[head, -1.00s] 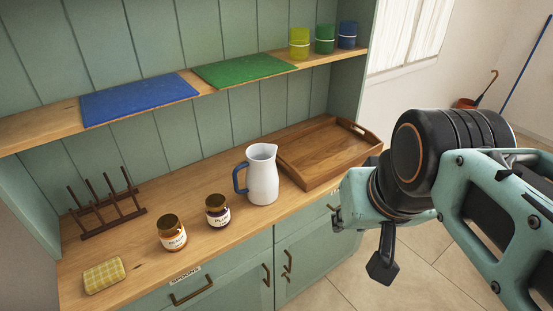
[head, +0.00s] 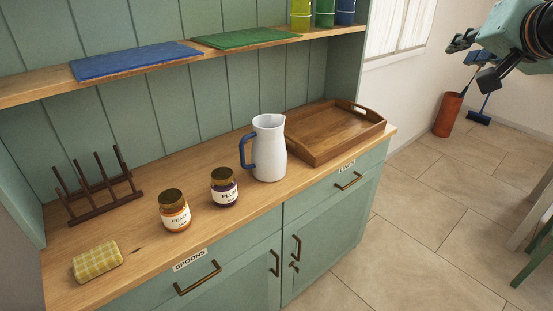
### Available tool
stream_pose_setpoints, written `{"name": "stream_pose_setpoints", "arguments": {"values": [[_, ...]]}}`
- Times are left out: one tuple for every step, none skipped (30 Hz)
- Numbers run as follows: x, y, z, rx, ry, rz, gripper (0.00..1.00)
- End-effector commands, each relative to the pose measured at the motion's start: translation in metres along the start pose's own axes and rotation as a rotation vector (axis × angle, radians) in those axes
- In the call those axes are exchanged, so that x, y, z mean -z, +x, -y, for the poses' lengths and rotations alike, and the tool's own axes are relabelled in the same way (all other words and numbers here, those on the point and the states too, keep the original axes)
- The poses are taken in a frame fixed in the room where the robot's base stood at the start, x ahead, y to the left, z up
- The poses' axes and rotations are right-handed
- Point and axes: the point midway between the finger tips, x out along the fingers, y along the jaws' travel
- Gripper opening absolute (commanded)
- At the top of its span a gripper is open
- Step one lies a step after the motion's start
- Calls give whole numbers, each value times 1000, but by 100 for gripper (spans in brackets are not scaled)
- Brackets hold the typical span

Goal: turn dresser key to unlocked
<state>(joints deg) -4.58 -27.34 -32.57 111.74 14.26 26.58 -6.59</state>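The dresser (head: 335,240) is a green cabinet with a wooden top. A small bronze key-like piece (head: 294,267) sits on its right door, just below that door's upright handle (head: 297,246). It is too small for me to tell clearly which way it is turned. My gripper (head: 474,60) is at the upper right in the head view, well away from the dresser, above the floor. Its dark fingertips look spread apart, with nothing between them.
A white jug (head: 268,150), two jars (head: 174,212) (head: 224,188), a wooden tray (head: 310,155), a rack (head: 98,190) and a yellow checked cloth or sponge (head: 97,262) are on the top. A red umbrella stand (head: 448,115) stands by the wall. The floor before the dresser is clear.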

Motion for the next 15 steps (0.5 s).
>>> {"name": "stream_pose_setpoints", "arguments": {"values": [[14,9,-34,-36,32,-78,21],[28,9,-51,-57,48,-124,21],[47,8,-74,-88,67,-187,21],[60,6,-92,-112,80,-233,21],[74,2,-109,-136,91,-282,21],[91,-5,-132,-172,102,-345,21],[103,-11,-150,-199,109,-393,21],[115,-18,-166,-227,113,-440,21],[130,-30,-188,-264,118,-504,21],[140,-39,-202,-293,118,-549,21],[149,-48,-216,-322,116,-594,21],[161,-61,-233,-360,110,-652,21],[168,-69,-243,-387,105,-691,21],[173,-75,-251,-413,97,-725,21],[177,-77,-257,-444,83,-757,21]]}}
